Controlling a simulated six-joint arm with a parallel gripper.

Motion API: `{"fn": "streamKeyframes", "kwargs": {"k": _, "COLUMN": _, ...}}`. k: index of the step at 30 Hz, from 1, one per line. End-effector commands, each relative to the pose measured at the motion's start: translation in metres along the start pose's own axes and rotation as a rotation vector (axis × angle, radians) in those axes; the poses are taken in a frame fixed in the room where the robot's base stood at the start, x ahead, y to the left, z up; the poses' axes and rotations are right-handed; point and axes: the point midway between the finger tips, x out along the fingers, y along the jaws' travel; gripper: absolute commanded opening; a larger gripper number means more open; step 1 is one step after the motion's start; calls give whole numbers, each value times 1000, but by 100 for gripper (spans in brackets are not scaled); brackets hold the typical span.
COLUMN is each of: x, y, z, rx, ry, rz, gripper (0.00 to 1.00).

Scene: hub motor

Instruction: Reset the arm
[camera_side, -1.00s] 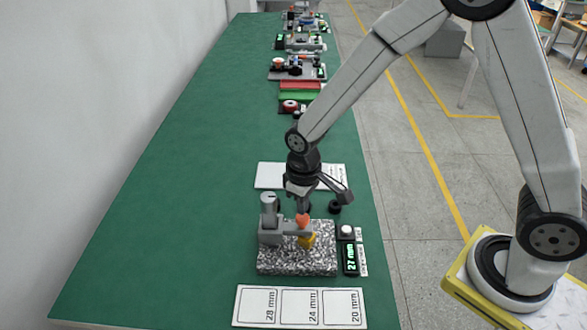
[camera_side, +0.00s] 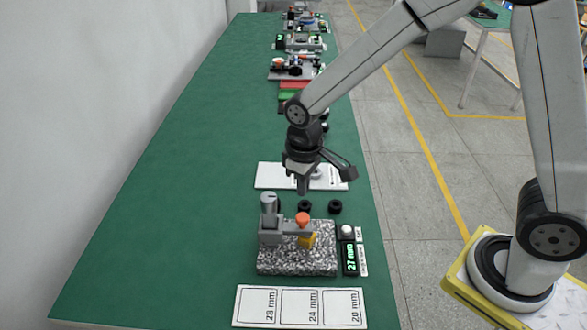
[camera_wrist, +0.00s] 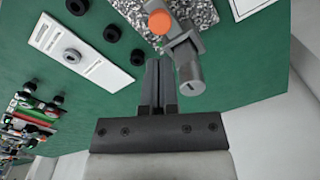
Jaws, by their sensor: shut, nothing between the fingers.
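My gripper (camera_side: 303,186) is shut and empty. It hangs above the table behind the measuring station, apart from it. The wrist view shows its fingers (camera_wrist: 158,66) pressed together, beside the grey post of the station. The station has a speckled granite base (camera_side: 290,262), a grey post with an arm (camera_side: 270,222), an orange knob (camera_side: 302,218) and a yellow block (camera_side: 307,239) under the arm. The orange knob also shows in the wrist view (camera_wrist: 160,21). A display (camera_side: 350,259) beside the base reads 27 mm.
A white card (camera_side: 296,307) marked 28, 24 and 20 mm lies in front. Black rings (camera_side: 335,207) lie behind the station, near a white panel (camera_side: 270,176). Other stations (camera_side: 297,67) line the far table. The green table's left side (camera_side: 160,220) is clear.

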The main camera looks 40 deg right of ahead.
Motion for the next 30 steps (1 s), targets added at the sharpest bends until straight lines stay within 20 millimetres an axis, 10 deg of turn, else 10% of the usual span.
{"fn": "streamKeyframes", "kwargs": {"k": 20, "x": -8, "y": 6, "z": 7, "rx": 17, "ry": 14, "rz": 0, "gripper": 0}}
{"fn": "streamKeyframes", "kwargs": {"k": 30, "x": -14, "y": 42, "z": 59, "rx": 138, "ry": 118, "rz": 9, "gripper": 0}}
